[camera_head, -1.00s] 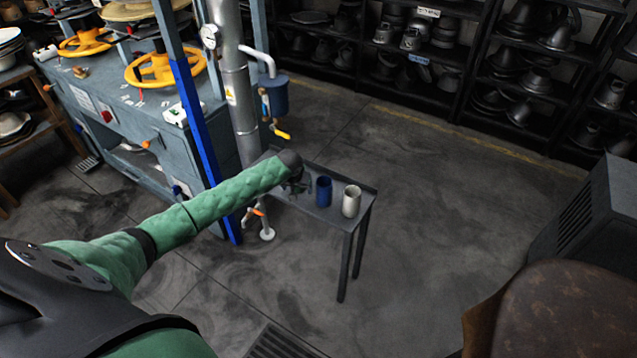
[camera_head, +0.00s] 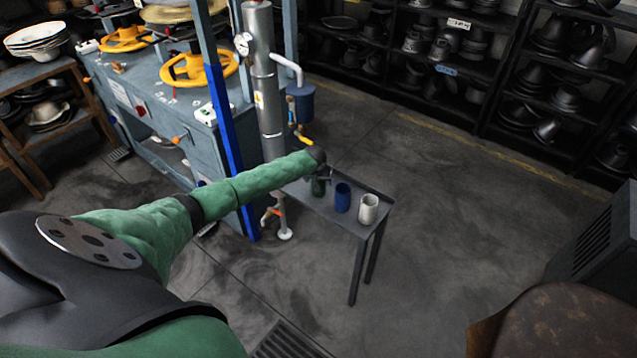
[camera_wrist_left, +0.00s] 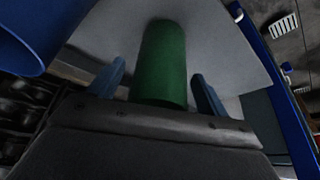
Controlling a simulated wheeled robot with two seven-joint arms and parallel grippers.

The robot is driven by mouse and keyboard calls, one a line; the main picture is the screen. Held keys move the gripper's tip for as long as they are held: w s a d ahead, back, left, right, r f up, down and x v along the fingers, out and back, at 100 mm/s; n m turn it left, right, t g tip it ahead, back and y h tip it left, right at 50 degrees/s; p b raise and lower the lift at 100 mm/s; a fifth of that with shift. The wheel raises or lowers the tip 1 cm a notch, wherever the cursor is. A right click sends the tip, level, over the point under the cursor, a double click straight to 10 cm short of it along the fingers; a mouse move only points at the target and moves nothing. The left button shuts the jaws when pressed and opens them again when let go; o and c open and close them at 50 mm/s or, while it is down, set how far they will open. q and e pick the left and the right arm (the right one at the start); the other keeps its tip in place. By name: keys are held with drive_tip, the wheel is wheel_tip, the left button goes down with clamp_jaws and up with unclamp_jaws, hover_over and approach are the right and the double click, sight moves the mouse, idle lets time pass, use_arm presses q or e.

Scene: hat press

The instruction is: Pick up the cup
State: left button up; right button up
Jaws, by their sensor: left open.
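Three cups stand in a row on a small dark side table (camera_head: 345,217): a green cup (camera_head: 318,187), a blue cup (camera_head: 342,198) and a white cup (camera_head: 368,208). My left gripper (camera_head: 321,176) is at the green cup, partly covering it in the head view. In the left wrist view the green cup (camera_wrist_left: 162,60) lies between the two open blue fingers of my left gripper (camera_wrist_left: 160,85), with a gap on both sides. The blue cup (camera_wrist_left: 28,35) shows at the upper left there. My right gripper is not in view.
A blue-grey press machine (camera_head: 180,110) with yellow handwheels stands left of the table. A blue post (camera_head: 224,135) and a grey pipe (camera_head: 268,90) are close behind my left arm. Dark shelves of hat moulds (camera_head: 440,50) line the back.

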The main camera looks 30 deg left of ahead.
use_arm(q)
drive_tip(key=shift+x, duration=1)
drive_tip(key=c, duration=1.1)
drive_tip(key=shift+r, duration=0.1)
